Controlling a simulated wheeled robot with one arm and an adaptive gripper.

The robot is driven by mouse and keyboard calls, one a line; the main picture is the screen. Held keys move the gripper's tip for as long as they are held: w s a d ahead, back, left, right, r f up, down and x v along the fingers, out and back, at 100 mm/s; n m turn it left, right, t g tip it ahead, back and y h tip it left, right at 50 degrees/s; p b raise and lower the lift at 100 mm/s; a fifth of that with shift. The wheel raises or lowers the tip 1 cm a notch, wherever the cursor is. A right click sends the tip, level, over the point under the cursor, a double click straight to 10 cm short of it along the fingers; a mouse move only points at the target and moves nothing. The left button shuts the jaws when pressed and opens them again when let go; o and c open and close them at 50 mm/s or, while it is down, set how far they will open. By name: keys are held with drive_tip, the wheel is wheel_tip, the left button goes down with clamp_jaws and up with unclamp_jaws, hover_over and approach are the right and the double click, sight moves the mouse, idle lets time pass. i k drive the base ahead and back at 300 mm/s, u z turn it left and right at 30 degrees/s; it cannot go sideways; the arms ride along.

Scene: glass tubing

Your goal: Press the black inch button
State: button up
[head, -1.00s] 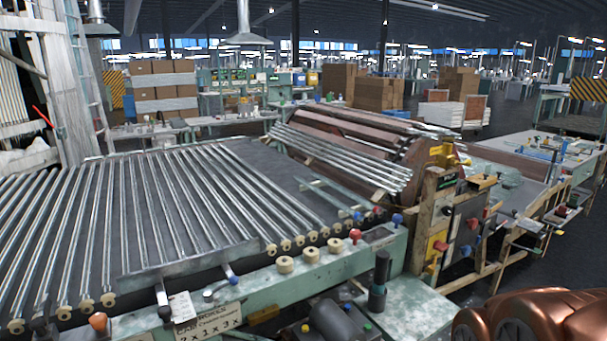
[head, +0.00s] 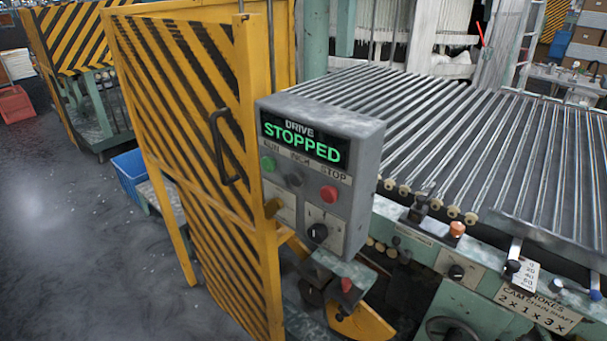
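A grey control box (head: 361,125) stands near the middle of the head view. Its lit green display (head: 303,145) reads "DRIVE STOPPED". Below the display is a row of three buttons. The dark inch button (head: 293,180) is in the middle, under the label "INCH". The green run button (head: 268,163) is to its left and the red stop button (head: 328,194) to its right. Nothing covers the inch button. My gripper is not in view.
A yellow-and-black striped guard door (head: 190,150) with a handle stands directly left of the box. A black rotary knob (head: 317,233) is below the buttons. A bed of glass tubes (head: 460,140) lies to the right. Open floor (head: 70,240) is at the left.

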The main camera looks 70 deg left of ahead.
sight(296, 177)
drive_tip(key=u, duration=2.45)
